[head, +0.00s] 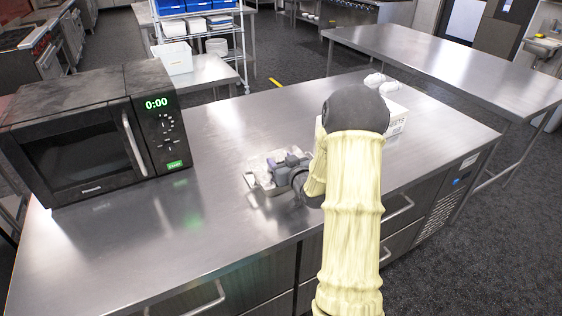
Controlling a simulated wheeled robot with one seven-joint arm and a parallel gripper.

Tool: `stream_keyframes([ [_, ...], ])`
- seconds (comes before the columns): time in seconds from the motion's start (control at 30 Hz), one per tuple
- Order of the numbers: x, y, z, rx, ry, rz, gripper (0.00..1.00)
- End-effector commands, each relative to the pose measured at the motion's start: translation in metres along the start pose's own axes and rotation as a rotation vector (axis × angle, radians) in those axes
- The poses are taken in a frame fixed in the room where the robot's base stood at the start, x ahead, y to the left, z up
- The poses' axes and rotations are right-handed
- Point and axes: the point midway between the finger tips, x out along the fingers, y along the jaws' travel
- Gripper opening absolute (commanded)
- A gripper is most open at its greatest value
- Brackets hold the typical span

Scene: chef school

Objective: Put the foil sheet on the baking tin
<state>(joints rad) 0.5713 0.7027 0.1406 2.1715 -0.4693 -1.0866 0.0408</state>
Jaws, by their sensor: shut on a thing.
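My gripper (274,167) is low over the middle of the counter, just right of the microwave. It is shut on a thin silvery sheet, which looks like the foil sheet (262,157). A pale, shallow, silvery thing, which looks like the baking tin (266,189), lies on the counter right under the gripper. The gripper and my arm hide part of both. At this size I cannot tell where the sheet ends and the tin begins, or whether they touch.
A black microwave (80,150) stands on the left of the steel counter (225,215). A white box with lettering (397,118) is partly hidden behind my arm, with small white things (388,88) beyond it. The counter's front left is clear. Another steel table (440,60) stands behind.

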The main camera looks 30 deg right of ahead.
Motion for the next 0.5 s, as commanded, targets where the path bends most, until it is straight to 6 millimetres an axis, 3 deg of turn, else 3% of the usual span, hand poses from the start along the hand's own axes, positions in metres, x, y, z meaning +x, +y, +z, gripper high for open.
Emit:
stream_keyframes([
  [0.5,0.0001,-0.0001,0.0034,0.0,0.0,0.0,0.32],
])
